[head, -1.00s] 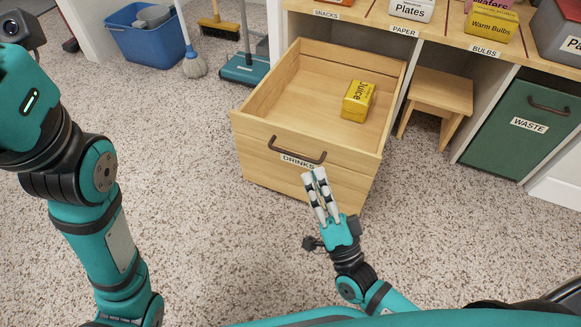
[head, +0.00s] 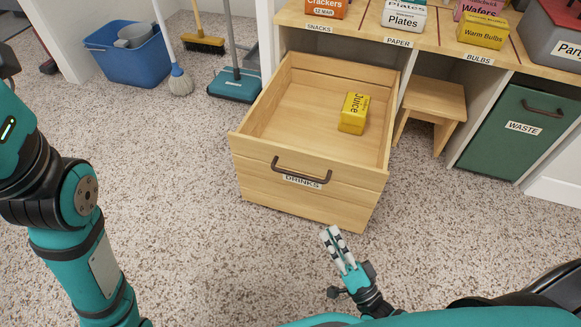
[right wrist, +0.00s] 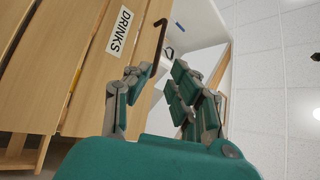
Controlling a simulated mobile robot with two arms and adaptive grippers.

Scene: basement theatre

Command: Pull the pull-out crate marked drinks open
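The pull-out crate marked drinks (head: 250,172) stands far out from the shelf unit in the head view. Its dark handle (head: 302,172) is on the front, just above the DRINKS label, and both also show in the right wrist view. A yellow juice box (head: 353,113) lies inside toward the right. My right gripper (head: 330,231) is in front of and below the crate's front, clear of the handle. In the right wrist view its fingers (right wrist: 155,80) are spread with a gap and nothing between them. My left arm shows at the left, with its gripper out of frame.
A wooden stool (head: 432,100) and a green waste crate (head: 515,128) are right of the drinks crate. A blue bucket (head: 125,70), brooms and a sweeper (head: 235,85) stand at the back left. Boxes stand on the shelf top (head: 390,30). Carpet is clear at the left and front.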

